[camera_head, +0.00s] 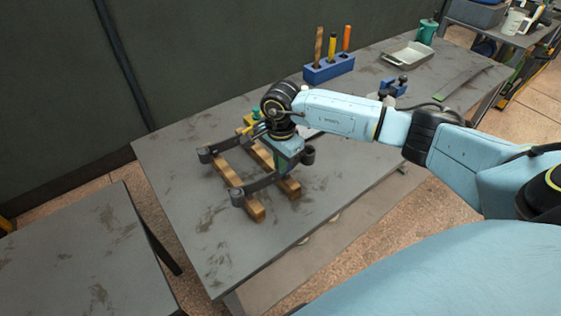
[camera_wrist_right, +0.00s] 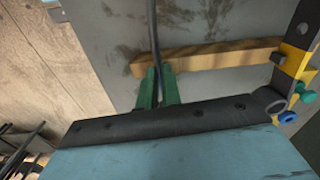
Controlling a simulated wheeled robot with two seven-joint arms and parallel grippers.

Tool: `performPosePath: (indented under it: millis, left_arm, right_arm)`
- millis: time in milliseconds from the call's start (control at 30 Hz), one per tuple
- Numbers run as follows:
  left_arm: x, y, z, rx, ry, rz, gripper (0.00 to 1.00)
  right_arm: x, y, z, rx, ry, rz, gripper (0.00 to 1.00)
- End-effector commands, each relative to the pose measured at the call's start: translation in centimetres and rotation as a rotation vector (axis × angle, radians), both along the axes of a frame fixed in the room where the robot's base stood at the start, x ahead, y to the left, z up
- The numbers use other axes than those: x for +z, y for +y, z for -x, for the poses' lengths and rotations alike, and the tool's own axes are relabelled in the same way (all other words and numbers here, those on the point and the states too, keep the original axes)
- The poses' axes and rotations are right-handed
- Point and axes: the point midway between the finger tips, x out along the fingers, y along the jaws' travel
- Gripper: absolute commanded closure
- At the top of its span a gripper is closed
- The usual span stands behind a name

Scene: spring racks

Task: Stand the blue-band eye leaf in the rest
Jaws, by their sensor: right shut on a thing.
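My right gripper (camera_wrist_right: 157,88) is shut on a thin dark leaf in the right wrist view. The leaf (camera_wrist_right: 153,35) runs edge-on between its green fingertips. In the head view the gripper (camera_head: 281,166) is over the wooden bars, and the held leaf (camera_head: 262,184) curves across them with a rolled eye at each end. I cannot make out a blue band on it; the gripper covers its middle. Another dark leaf (camera_head: 222,147) with an eye stands behind it. A small blue stand (camera_head: 393,88) with dark knobs is further back; I cannot tell whether it is the rest.
Two wooden bars (camera_head: 254,210) lie under the leaves. A yellow bracket (camera_wrist_right: 297,62) with green and blue knobs is beside one bar. A blue block (camera_head: 329,69) with upright tools, a pale tray (camera_head: 408,54) and a flat dark strip (camera_head: 466,82) are further back. The table's front left is clear.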

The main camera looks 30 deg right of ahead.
Motion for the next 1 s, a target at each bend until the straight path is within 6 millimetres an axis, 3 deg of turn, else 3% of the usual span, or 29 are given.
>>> performPosePath:
  millis: [667, 700, 867, 1000]
  left_arm:
    - [-0.73, -0.01, -0.02, 0.0, 0.0, 0.0, 0.0]
    - [-0.73, -0.01, -0.02, 0.0, 0.0, 0.0, 0.0]
    - [-0.73, -0.01, -0.02, 0.0, -0.001, 0.0, 0.0]
    - [-0.74, -0.01, -0.02, 0.0, -0.001, 0.0, 0.0]
  right_arm:
    - [-0.37, 0.02, -0.14, 0.0, -0.005, -0.002, 1.0]
    - [-0.37, 0.02, -0.14, 0.0, -0.005, -0.002, 0.91]
    - [-0.45, 0.01, -0.09, 0.0, -0.003, -0.001, 0.7]
    - [-0.52, 0.0, -0.05, 0.0, -0.002, 0.0, 0.68]
